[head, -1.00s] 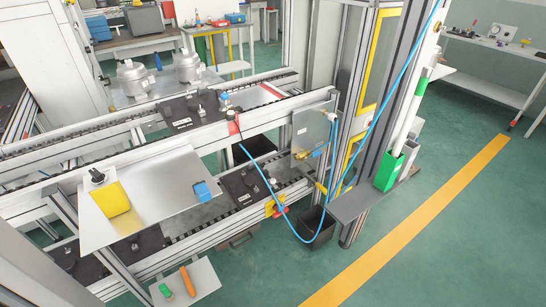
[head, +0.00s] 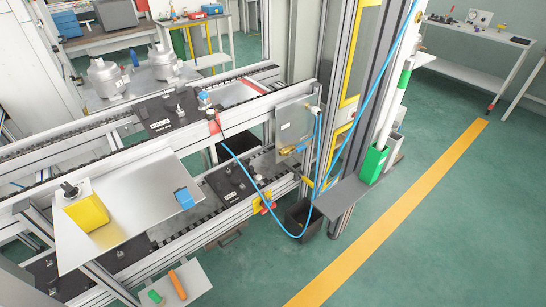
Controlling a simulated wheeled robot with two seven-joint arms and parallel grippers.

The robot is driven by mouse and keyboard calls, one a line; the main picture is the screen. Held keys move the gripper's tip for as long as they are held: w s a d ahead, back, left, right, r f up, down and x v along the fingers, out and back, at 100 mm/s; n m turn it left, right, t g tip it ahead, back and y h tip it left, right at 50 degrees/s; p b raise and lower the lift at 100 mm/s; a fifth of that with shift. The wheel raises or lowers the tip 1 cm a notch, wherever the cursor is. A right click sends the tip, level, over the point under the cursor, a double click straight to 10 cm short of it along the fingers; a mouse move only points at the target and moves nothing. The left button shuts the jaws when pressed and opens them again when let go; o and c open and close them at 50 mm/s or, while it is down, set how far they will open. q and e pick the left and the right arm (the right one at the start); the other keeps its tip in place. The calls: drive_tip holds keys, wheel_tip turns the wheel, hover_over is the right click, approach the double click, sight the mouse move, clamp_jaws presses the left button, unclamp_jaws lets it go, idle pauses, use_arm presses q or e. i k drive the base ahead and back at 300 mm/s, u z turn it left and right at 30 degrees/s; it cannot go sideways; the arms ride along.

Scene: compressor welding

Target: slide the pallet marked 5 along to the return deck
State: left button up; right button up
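A black pallet (head: 168,113) with small metal fittings and a white label sits on the upper conveyor (head: 100,143), just left of a red-marked stop. A second black pallet (head: 229,181) lies on the lower deck (head: 285,172), under the upper conveyor and near its right end. More black pallet surface (head: 118,255) shows at the lower left, partly hidden by the sheet-metal table. The labels are too small to read, so I cannot tell which pallet is marked 5. Neither of my grippers is in view.
A blue hose (head: 262,195) hangs in a loop by the right end. A black bin (head: 303,220) is below. Green floor lies open at the right.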

sight(230, 183)
drive_tip(key=z, duration=0.7)
drive_tip(key=i, duration=0.65)
drive_tip(key=z, duration=0.65)
drive_tip(key=i, duration=0.8)
drive_tip(key=u, duration=0.6)
drive_tip(key=i, duration=0.55)
drive_tip(key=u, duration=0.55)
